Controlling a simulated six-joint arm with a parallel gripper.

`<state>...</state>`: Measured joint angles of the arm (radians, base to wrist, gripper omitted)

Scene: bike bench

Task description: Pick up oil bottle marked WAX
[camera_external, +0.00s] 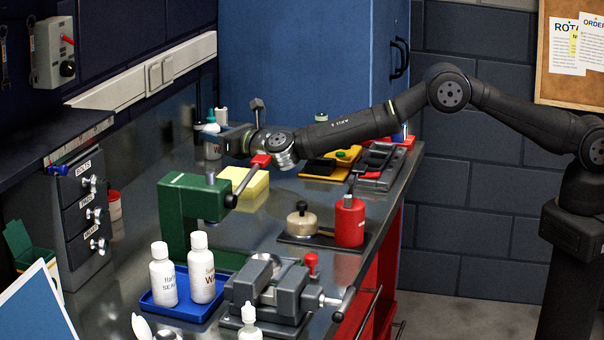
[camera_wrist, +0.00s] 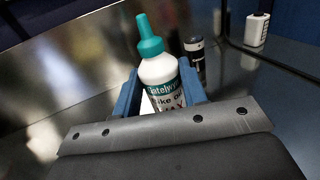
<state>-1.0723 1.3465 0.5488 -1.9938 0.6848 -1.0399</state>
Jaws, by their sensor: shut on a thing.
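The oil bottle marked WAX (camera_wrist: 160,75) is white with a teal cap and nozzle. In the wrist view it stands between the two blue fingers of my gripper (camera_wrist: 160,98), which are shut on its body. The lower part of its label is hidden by the gripper housing. In the external view the bottle (camera_external: 212,149) shows at the far end of the bench, partly hidden by my gripper (camera_external: 222,138). I cannot tell whether its base touches the bench.
A dark bottle (camera_wrist: 195,62) stands close behind the held one, and a white bottle with a dark cap (camera_wrist: 257,30) is farther right. A green machine (camera_external: 190,205), a yellow block (camera_external: 250,181) and a blue tray (camera_external: 180,311) with white bottles stand nearer the camera.

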